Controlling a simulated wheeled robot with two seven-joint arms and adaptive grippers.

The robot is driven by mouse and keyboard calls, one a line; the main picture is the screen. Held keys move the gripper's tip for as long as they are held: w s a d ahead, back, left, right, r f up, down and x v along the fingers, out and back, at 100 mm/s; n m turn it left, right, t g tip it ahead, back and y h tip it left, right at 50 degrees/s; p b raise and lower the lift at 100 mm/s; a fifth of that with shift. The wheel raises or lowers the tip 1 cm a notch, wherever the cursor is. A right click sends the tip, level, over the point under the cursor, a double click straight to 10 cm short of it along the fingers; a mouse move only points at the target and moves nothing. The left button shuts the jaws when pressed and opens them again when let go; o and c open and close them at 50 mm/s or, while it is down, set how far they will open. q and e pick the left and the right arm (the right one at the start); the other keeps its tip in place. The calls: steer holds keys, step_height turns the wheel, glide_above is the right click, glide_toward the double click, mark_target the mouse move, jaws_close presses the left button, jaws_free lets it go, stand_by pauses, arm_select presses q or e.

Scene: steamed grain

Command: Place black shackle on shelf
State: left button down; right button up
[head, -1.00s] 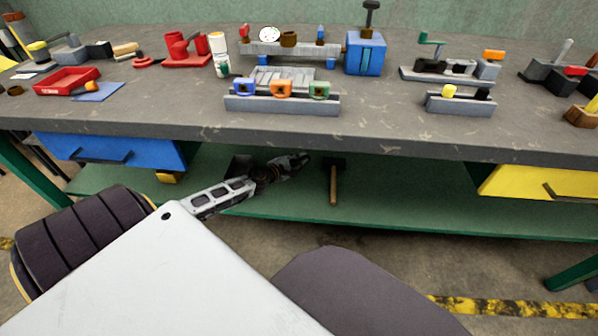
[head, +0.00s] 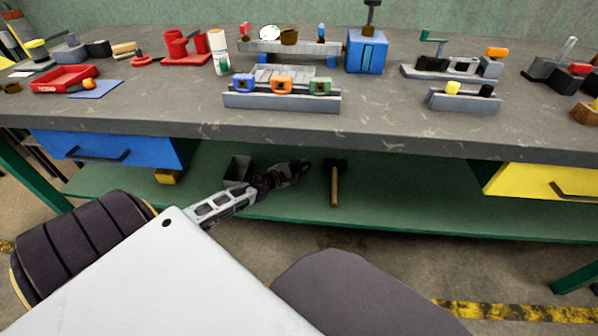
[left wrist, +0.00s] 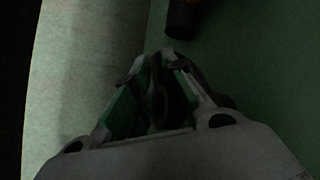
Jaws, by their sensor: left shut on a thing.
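The shelf (head: 420,205) is the green board under the workbench. My left gripper (head: 298,170) reaches in under the bench top, over the shelf; in the left wrist view its fingers (left wrist: 157,62) are close together. They are shut on the dark, rounded black shackle (left wrist: 159,100), which sits between them. In the head view the shackle cannot be told apart from the dark gripper. The dim wrist view does not show clearly whether the shackle touches the shelf. My right gripper is not in view.
A hammer (head: 335,184) lies on the shelf just right of my left gripper. A grey open box (head: 237,168) and a yellow object (head: 168,176) stand to its left. The bench top (head: 400,125) hangs above. The shelf right of the hammer is clear.

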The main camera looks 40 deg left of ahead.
arm_select(q)
steer(key=shift+f+b, duration=0.55)
steer(key=shift+f, duration=0.35)
steer(key=shift+f, duration=0.1)
steer(key=c, duration=1.3)
jaws_free()
steer(key=shift+p+v, duration=0.45)
steer(key=shift+v, duration=1.45)
steer(key=shift+p+v, duration=0.5)
steer(key=shift+v, duration=3.45)
steer(key=shift+s, duration=0.15)
steer(key=shift+d, duration=0.1)
